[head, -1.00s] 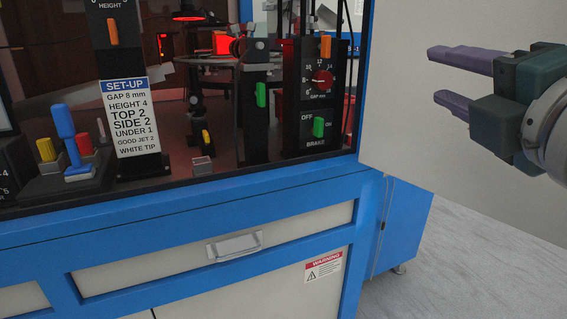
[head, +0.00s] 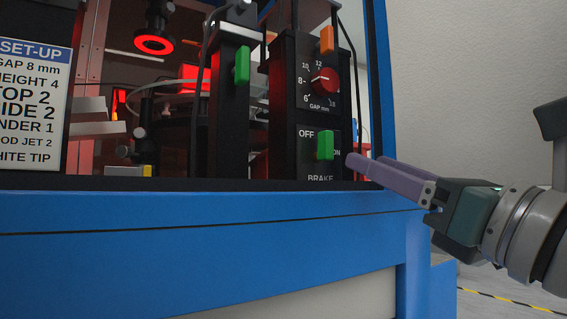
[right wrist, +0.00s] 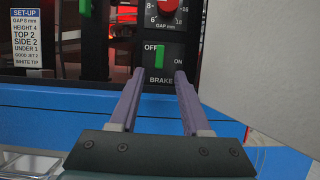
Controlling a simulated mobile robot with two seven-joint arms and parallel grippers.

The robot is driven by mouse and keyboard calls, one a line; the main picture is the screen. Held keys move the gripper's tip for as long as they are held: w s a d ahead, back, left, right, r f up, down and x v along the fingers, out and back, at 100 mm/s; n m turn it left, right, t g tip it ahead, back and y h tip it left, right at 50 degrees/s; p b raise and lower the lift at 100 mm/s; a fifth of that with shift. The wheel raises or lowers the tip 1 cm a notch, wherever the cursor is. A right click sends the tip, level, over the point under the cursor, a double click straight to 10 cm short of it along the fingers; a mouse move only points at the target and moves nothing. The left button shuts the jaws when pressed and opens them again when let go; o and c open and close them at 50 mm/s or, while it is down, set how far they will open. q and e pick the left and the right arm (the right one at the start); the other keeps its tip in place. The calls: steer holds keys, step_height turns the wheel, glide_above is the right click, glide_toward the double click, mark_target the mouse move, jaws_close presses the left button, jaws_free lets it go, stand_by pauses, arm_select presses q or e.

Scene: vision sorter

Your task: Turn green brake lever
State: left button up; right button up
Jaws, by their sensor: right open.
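The green brake lever (head: 325,145) stands upright on the black BRAKE panel, between the words OFF and ON and nearer ON. It also shows in the right wrist view (right wrist: 160,55), just beyond and between my fingertips. My right gripper (head: 357,164) comes in from the right, with its purple fingers pointing at the panel. In the right wrist view the gripper (right wrist: 160,75) is open and empty, its fingers spread either side of the lever's line. I see no clear contact with the lever. My left gripper is not in view.
A red gap knob (head: 325,80) sits above the lever, with an orange lever (head: 326,39) over it. Another green lever (head: 242,66) is on the post to the left. The blue frame (head: 379,90) edges the opening on the right. A set-up sign (head: 33,105) stands at left.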

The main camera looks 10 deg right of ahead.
mark_target(331, 145)
steer(key=p+x, duration=0.1)
steer(key=x, duration=0.8)
steer(key=shift+s+r, duration=0.1)
steer(key=shift+r, duration=0.05)
jaws_close()
